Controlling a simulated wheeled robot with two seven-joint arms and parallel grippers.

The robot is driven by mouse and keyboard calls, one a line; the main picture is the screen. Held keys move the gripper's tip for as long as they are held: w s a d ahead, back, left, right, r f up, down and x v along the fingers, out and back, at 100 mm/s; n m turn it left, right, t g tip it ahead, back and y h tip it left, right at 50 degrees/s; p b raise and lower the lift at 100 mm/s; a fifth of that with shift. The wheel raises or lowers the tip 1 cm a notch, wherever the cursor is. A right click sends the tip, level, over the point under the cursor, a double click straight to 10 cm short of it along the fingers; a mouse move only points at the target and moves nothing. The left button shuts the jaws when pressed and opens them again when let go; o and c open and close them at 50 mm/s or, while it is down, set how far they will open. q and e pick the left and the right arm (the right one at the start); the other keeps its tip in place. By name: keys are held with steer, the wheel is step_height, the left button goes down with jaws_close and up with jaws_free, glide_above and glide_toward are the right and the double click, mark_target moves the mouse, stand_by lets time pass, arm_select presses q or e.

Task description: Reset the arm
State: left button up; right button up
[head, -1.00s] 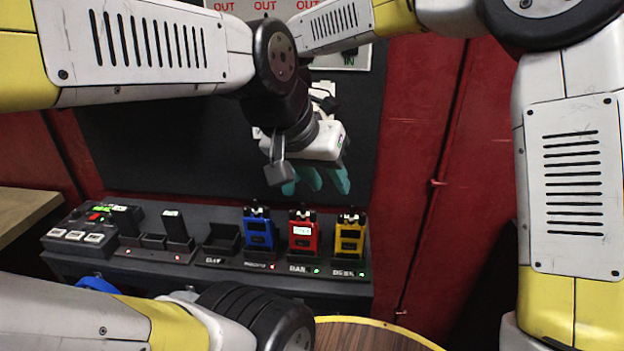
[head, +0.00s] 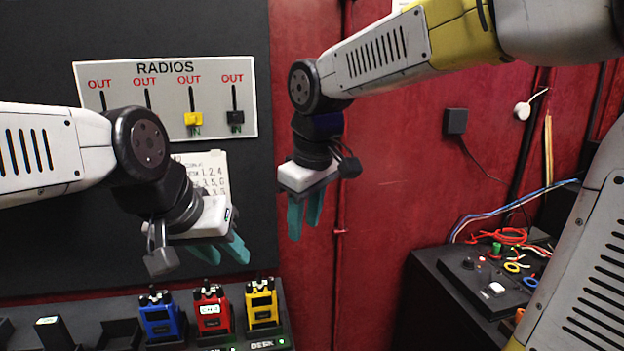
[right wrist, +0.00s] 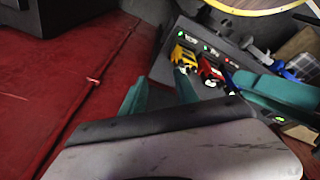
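My left gripper (head: 221,251) hangs in front of the dark board, above the row of radios, in the head view. Its two teal fingers are apart with nothing seen between them. My right gripper (head: 305,211) hangs to its right, in front of the red wall, fingers pointing down. In the right wrist view its fingers (right wrist: 160,92) are apart and the space between them is empty. Neither gripper touches a radio. The task names only the arm, not which one.
Blue (head: 162,316), red (head: 212,308) and yellow (head: 262,304) radios stand in chargers below my left gripper. A RADIOS panel (head: 165,96) hangs behind. A dark cabinet (head: 455,300) with cables and buttons stands at right. The red wall between is clear.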

steer(key=s+d+m+t, duration=0.2)
steer(key=s+d+m, duration=0.2)
steer(key=d, duration=0.4)
steer(key=s+d+f+m+t, duration=0.1)
steer(key=s+d+m, duration=0.3)
steer(key=d+m, duration=0.2)
steer(key=shift+s+d+f+t+y, duration=0.2)
steer(key=shift+d+f+t+y, duration=0.15)
steer(key=shift+d, duration=0.65)
steer(key=shift+r, duration=0.1)
